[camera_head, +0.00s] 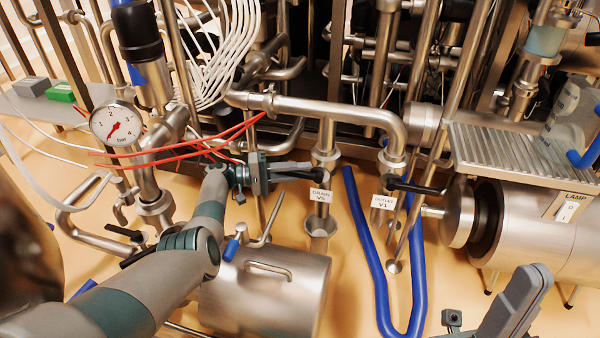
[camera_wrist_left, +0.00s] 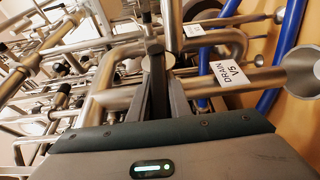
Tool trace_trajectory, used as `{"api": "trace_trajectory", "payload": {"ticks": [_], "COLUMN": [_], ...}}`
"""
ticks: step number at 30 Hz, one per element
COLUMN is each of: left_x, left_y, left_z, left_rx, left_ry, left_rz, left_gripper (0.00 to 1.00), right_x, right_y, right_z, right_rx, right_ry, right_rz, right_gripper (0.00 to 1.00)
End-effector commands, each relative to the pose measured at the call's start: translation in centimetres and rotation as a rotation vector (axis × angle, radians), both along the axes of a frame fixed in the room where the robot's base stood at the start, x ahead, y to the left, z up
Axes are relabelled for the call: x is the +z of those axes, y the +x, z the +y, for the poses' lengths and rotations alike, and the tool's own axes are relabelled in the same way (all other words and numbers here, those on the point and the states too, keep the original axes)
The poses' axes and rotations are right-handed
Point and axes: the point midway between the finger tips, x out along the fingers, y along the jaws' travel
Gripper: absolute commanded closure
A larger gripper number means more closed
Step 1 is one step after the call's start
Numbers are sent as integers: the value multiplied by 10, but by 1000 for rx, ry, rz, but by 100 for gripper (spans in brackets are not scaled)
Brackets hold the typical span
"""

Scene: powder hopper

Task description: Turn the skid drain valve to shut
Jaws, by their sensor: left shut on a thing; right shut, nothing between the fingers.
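The tag also shows in the left wrist view (camera_wrist_left: 232,74). Its dark lever (camera_head: 314,174) points left, roughly level across the pipe, into my left gripper (camera_head: 303,171). My right gripper (camera_head: 535,282) shows at the lower right, shut and empty, away from the valve.
The OUTLET V1 valve (camera_head: 384,202) stands just right of the drain valve, with its own black lever (camera_head: 416,188). A blue hose (camera_head: 372,262) loops below. A steel cylinder (camera_head: 265,300), red wires (camera_head: 185,152) and a pressure gauge (camera_head: 115,125) crowd the left.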

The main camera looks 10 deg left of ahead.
Motion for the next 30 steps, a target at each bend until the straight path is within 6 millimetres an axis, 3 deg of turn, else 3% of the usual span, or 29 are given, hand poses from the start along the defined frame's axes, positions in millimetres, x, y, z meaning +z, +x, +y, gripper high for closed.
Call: {"api": "trace_trajectory", "payload": {"ticks": [7, 8, 10, 25, 28, 30], "left_x": [0, 0, 0, 5, 11, 16], "left_y": [0, 0, 0, 0, 0, 0], "left_z": [0, 0, 0, 0, 0, 0], "left_rx": [0, 0, 0, 0, 0, 0], "left_ry": [1, 1, 1, 1, 1, 1], "left_rz": [0, 0, 0, 0, -1, -1], "left_gripper": [100, 80, 64, 64, 64, 64], "right_x": [0, 0, 0, 3, 3, -8], "right_y": [0, 0, 0, 3, 8, 14], "right_z": [0, 0, 0, 1, 5, 12], "right_rx": [0, 0, 0, 0, 2, 18], "right_ry": [0, 0, 0, -3, -11, -31], "right_rz": [0, 0, 1, 16, 56, 141], "right_gripper": [100, 100, 100, 100, 100, 100]}}
